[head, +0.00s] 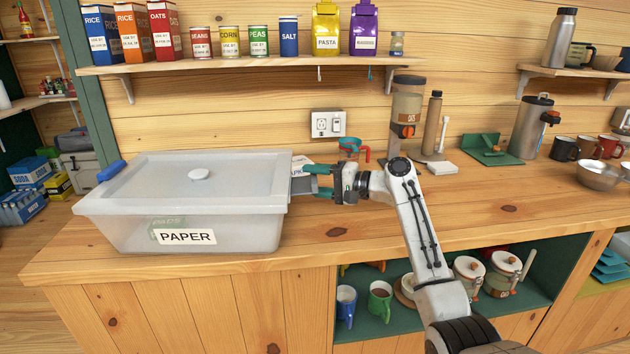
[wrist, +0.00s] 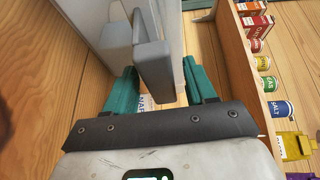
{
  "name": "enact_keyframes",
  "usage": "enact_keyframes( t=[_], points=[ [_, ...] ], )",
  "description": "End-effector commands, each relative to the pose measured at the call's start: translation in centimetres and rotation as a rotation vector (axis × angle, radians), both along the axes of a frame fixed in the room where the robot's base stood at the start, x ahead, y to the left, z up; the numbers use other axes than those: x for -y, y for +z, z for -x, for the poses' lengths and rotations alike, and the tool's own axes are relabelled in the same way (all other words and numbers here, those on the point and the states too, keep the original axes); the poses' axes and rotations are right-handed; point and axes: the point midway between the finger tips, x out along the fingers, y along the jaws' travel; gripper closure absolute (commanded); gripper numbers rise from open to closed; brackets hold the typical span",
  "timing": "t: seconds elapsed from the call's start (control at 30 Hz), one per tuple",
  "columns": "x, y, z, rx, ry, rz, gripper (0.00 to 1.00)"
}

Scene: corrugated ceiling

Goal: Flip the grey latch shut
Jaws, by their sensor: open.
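A translucent plastic bin (head: 250,210) with a PAPER label and a lid (head: 230,168) stands on the counter's left half. The grey latch (head: 302,185) is on the bin's right end, partly hidden by my gripper in the head view. In the wrist view the grey latch (wrist: 152,68) sticks out from the bin's end. My gripper (head: 315,182) is open, its teal fingers reaching left to the latch. In the wrist view the latch lies between the fingers of my gripper (wrist: 160,88); I cannot tell if either finger touches it.
A blue latch (head: 111,170) is on the bin's left end. A teal and red item (head: 350,147) lies behind my gripper by the wall. A canister (head: 407,108) and bottle (head: 432,125) stand behind my arm. The front counter right of the bin is clear. A shelf (head: 250,65) hangs above.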

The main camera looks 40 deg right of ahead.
Motion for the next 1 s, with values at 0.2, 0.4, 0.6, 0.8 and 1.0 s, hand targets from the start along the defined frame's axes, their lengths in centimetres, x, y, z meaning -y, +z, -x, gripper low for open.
enact_keyframes(
  t=[0.2, 0.4, 0.6, 0.8, 1.0],
  points=[
    [-0.04, -0.02, -0.07, 0.000, 0.000, 0.000, 0.45],
    [-0.05, -0.01, -0.05, 0.000, 0.000, 0.000, 0.61],
    [-0.04, -0.03, -0.04, 0.000, 0.001, 0.000, 0.80],
    [-0.05, -0.03, -0.03, -0.001, 0.001, 0.000, 0.96],
    [-0.12, 0.39, -0.07, -0.017, 0.002, 0.019, 0.96]
  ],
)
